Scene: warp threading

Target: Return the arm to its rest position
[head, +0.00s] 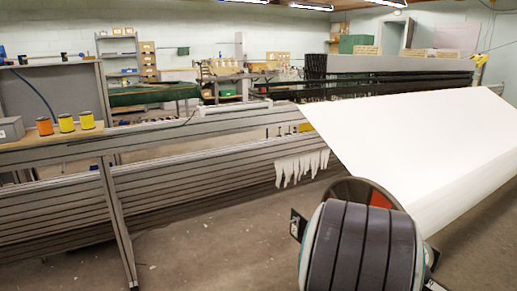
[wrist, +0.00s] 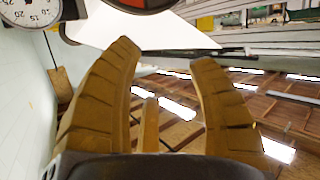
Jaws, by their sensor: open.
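My gripper (wrist: 165,56) shows in the wrist view, with tan ridged fingers spread apart. It is open, and nothing sits between the fingers. The wrist picture is upside down, with ceiling beams and lights at the bottom behind the fingers. My gripper and arm cannot be made out in the head view.
A large white sheet (head: 420,135) slopes across the right, above a dark banded drum (head: 360,245). A long grey slatted frame (head: 190,190) crosses the left and middle. Several spools (head: 66,123) stand on a ledge at left. Bare floor (head: 210,262) lies in front.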

